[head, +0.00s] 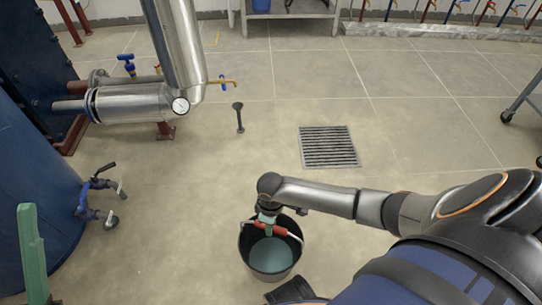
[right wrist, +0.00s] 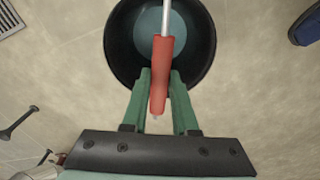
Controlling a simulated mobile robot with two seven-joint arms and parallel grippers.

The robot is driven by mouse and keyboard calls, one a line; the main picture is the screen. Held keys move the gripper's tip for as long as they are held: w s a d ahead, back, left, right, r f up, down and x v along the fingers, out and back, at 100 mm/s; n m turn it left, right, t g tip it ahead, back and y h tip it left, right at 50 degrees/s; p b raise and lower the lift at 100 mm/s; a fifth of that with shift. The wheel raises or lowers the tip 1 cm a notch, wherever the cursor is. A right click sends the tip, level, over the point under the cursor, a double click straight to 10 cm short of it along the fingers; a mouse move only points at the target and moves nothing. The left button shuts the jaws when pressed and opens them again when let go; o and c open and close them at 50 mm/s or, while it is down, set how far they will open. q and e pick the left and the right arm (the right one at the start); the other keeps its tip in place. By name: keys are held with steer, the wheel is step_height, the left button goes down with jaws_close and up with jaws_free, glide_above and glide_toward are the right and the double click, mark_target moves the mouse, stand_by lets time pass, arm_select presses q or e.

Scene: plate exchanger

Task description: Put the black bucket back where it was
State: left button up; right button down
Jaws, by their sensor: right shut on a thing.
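The black bucket (head: 245,245) is in the lower middle of the head view, with blue-green liquid inside. It also shows at the top of the right wrist view (right wrist: 118,50). Its red grip (right wrist: 160,80) on a thin metal bail lies between the green fingers of my right gripper (right wrist: 161,88), which is shut on it. In the head view my right gripper (head: 268,216) is over the bucket's far rim. I cannot tell whether the bucket touches the floor. A green finger of my left gripper (head: 33,252) shows at the lower left; its other finger is not clear.
A floor drain grate (head: 328,147) lies beyond the bucket. A short dark post (head: 239,117) stands near the steel pipe (head: 140,103) with its gauge. A blue tank (head: 35,200) with valves (head: 98,197) is at the left. The floor around the bucket is mostly clear.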

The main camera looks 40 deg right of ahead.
steer(key=shift+w+f, duration=0.1)
steer(key=c, duration=0.7)
jaws_free()
steer(key=shift+o, duration=0.5)
steer(key=shift+s+f, duration=0.2)
arm_select(q)
step_height(320, 180, up, 7)
steer(key=p, duration=0.6)
steer(key=shift+s+a+m+p, duration=0.15)
steer(key=shift+a+m+p, duration=0.25)
arm_select(e)
step_height(320, 180, up, 13)
steer(key=shift+w, duration=0.15)
steer(key=shift+f, duration=0.1)
